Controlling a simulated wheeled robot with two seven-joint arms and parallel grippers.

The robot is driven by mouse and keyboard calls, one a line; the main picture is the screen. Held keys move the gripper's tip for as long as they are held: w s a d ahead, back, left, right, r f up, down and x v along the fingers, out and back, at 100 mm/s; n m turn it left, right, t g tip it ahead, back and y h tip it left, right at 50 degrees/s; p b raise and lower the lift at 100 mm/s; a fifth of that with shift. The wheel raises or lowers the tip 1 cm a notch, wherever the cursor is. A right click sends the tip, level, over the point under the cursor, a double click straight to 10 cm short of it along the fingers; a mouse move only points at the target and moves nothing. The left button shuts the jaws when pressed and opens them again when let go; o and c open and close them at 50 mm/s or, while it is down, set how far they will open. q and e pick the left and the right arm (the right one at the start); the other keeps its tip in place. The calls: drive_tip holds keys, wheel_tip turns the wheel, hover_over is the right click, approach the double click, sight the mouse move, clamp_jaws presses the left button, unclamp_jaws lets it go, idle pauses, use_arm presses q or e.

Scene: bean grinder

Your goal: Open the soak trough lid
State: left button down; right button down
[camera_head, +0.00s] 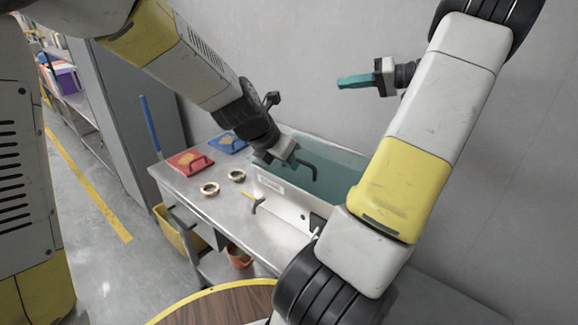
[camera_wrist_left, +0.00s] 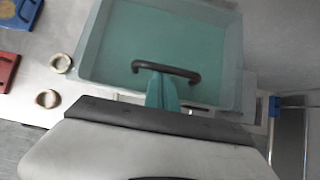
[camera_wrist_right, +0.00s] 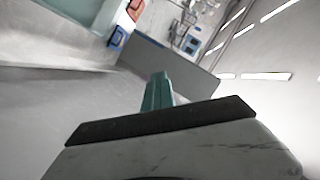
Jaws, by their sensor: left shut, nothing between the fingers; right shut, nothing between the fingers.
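The soak trough (camera_head: 282,194) is a pale metal box with a label on its front, standing on the metal bench. Its teal lid (camera_head: 340,164) lies flat across the top, with a dark bar handle (camera_head: 313,170). In the left wrist view the handle (camera_wrist_left: 166,67) arches over the teal lid (camera_wrist_left: 200,35). My left gripper (camera_head: 292,158) is shut and empty at the handle. Its teal fingertips (camera_wrist_left: 160,85) reach the bar's near side; I cannot tell whether they touch it. My right gripper (camera_head: 354,81) is shut and empty, raised near the wall, well away from the trough.
Red (camera_head: 189,162) and blue (camera_head: 228,142) square pieces and two brass rings (camera_head: 210,189) (camera_head: 237,175) lie on the bench left of the trough. A round wooden table top (camera_head: 225,307) is in front. A yellow bin (camera_head: 180,233) hangs at the bench's left.

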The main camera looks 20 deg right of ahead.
use_arm(q)
drive_tip(key=shift+r, duration=0.1)
use_arm(e)
drive_tip(key=c, duration=1.5)
unclamp_jaws()
